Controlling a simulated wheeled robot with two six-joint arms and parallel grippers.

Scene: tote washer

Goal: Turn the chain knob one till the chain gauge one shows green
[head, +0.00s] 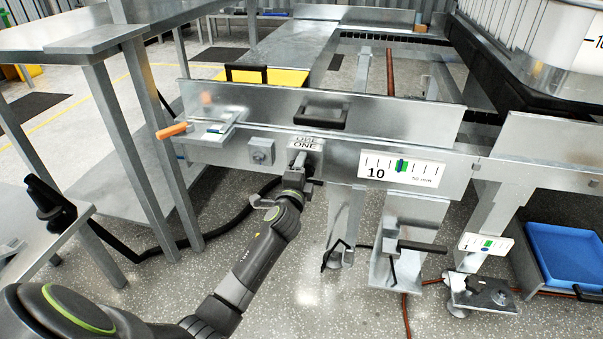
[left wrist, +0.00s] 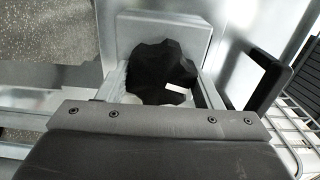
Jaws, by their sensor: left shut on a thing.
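My left gripper (head: 300,172) reaches up to the front of the grey metal beam, just under a plate lettered "ONE" (head: 305,143). In the left wrist view its fingers (left wrist: 160,88) are closed around a black lobed knob (left wrist: 160,68), in front of a square grey plate. In the head view the gripper hides the knob. Right of it on the beam is a white gauge (head: 380,173) marked "10" and "50 mm", with a green band and a dark blue mark at its middle. My right gripper is not in view.
A smaller white gauge (head: 470,242) marked "1" sits lower right, with green and blue on it. A grey box (head: 261,151) and an orange handle (head: 172,130) are left of the knob. A black handle (head: 320,116) is above. A blue tote (head: 567,257) stands at right.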

